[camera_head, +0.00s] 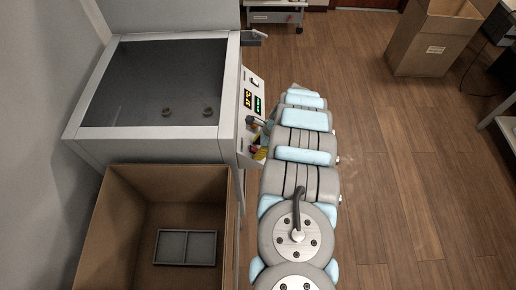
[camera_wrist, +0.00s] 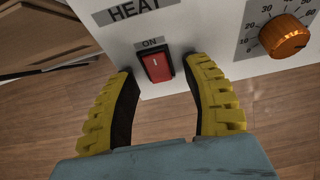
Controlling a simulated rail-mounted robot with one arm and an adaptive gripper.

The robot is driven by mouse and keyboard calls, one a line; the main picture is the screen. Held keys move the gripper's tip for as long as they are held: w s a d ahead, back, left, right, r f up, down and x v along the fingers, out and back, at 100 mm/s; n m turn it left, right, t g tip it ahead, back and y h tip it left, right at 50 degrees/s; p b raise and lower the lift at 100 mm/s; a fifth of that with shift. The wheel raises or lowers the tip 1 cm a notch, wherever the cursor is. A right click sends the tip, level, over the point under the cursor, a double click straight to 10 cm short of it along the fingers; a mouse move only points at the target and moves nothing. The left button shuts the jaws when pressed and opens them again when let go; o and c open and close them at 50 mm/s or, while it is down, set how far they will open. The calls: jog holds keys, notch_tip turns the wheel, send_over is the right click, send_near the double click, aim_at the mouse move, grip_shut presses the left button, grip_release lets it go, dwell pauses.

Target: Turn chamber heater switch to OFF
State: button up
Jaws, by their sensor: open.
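The heater switch (camera_wrist: 157,66) is a red rocker on a light panel (camera_wrist: 205,28) in the wrist view, under a HEAT label and a small ON mark. A white line shows on the rocker's face. My gripper (camera_wrist: 160,78) is open, its two yellow ribbed fingers on either side of the switch and close to the panel. Nothing is held. I cannot tell whether a fingertip touches the panel. In the head view my gripper (camera_head: 258,153) shows partly, low at the machine's front panel (camera_head: 251,105); the switch is hidden there.
An orange dial (camera_wrist: 285,36) with a number scale is right of the switch. The machine (camera_head: 150,149) has a dark glass top. An open cardboard box (camera_head: 118,210) with a grey tray (camera_head: 187,232) stands near it. Another box (camera_head: 420,50) is at the far right; wooden floor (camera_head: 400,180) is clear between.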

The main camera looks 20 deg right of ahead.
grip_shut()
jog(key=shift+f, duration=0.15)
dwell(0.4)
jog(key=shift+d+f+t+y+b, duration=0.15)
jog(key=shift+f+t+y+b, duration=0.3)
jog(key=shift+y+b, duration=0.95)
jog(key=shift+b, duration=0.65)
jog(key=shift+r+t+y+b, duration=0.1)
jog(key=shift+t+y+b, duration=0.15)
jog(key=shift+y+b, duration=0.2)
jog(key=shift+r, duration=0.1)
